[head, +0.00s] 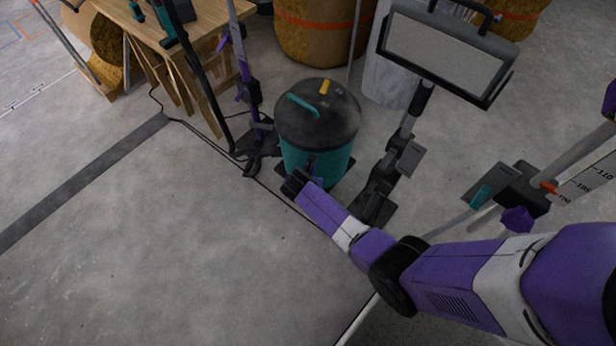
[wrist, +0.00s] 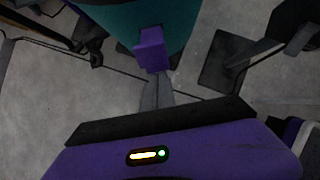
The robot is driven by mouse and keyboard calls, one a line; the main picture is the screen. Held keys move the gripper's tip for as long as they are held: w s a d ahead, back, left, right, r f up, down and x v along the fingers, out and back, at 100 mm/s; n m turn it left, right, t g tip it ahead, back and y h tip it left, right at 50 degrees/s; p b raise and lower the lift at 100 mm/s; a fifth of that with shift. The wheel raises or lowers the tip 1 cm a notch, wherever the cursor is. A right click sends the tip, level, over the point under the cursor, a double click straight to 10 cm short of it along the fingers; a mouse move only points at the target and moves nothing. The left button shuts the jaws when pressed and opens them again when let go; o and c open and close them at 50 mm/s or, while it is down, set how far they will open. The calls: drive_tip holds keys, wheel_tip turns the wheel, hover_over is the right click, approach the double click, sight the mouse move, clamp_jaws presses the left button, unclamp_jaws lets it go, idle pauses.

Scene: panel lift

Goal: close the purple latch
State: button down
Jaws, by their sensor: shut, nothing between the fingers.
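The purple latch (wrist: 152,48) shows in the wrist view as a small block against the teal drum of a canister (wrist: 118,22). In the head view the canister (head: 316,160) stands upright with a dark lid, and a small purple bit of the latch (head: 311,159) shows low on its near side. My gripper (head: 307,170) is at the drum's near side. In the wrist view my gripper (wrist: 157,80) is shut and empty, its grey fingertips just below the latch in the picture. I cannot tell whether they touch it. The latch's far side is hidden.
A work lamp on a stand (head: 445,52) is right of the canister. A purple-and-black stand (head: 243,75) and a wooden table (head: 160,45) are left. A pole with a purple knob (head: 516,219) is at right. Open floor (head: 170,250) lies at the left front.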

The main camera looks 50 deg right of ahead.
drive_tip(key=d+r+p, duration=0.1)
drive_tip(key=p, duration=0.1)
drive_tip(key=w+r+g+y+p, duration=0.1)
drive_tip(key=r, duration=0.1)
drive_tip(key=d+r+y+p, duration=0.1)
drive_tip(key=r+p, duration=0.1)
drive_tip(key=shift+w+d+p, duration=0.3)
drive_tip(key=shift+w, duration=0.05)
drive_tip(key=shift+f, duration=0.2)
drive_tip(key=shift+r, duration=0.15)
drive_tip(key=shift+r+p, duration=0.7)
drive_tip(key=shift+p, duration=0.05)
